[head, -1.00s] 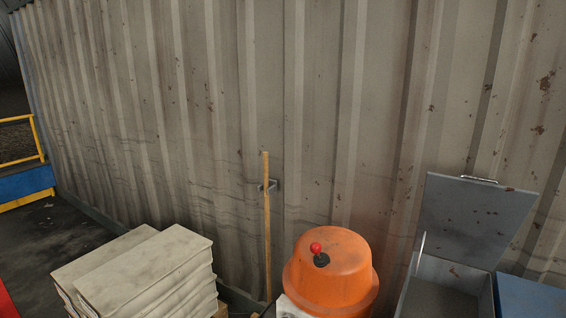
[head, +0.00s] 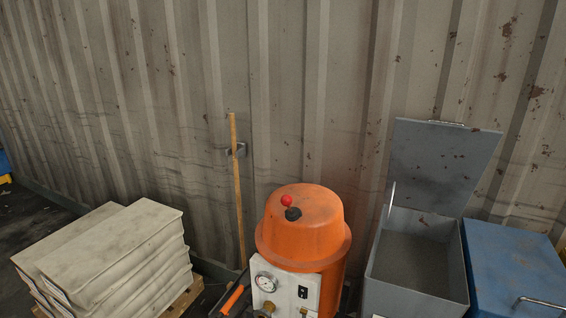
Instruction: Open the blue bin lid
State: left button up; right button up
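The blue bin (head: 515,275) stands at the right edge of the head view, beside an open grey bin. Its blue lid (head: 510,250) lies flat and closed over it, with a metal bar handle (head: 541,302) near the front. The right side and lower front of the blue bin are cut off by the frame. Neither of my grippers is in view.
The grey bin (head: 415,288) stands left of the blue bin, its lid (head: 442,165) raised. Further left are an orange machine (head: 303,225) with a gauge, a wooden pole (head: 237,190) and stacked sacks (head: 110,255) on a pallet. A corrugated wall (head: 330,80) is behind.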

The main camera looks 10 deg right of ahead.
aim_at(515, 274)
jog(key=z, duration=1.75)
jog(key=i+l+u, duration=0.1)
jog(key=i+l, duration=0.05)
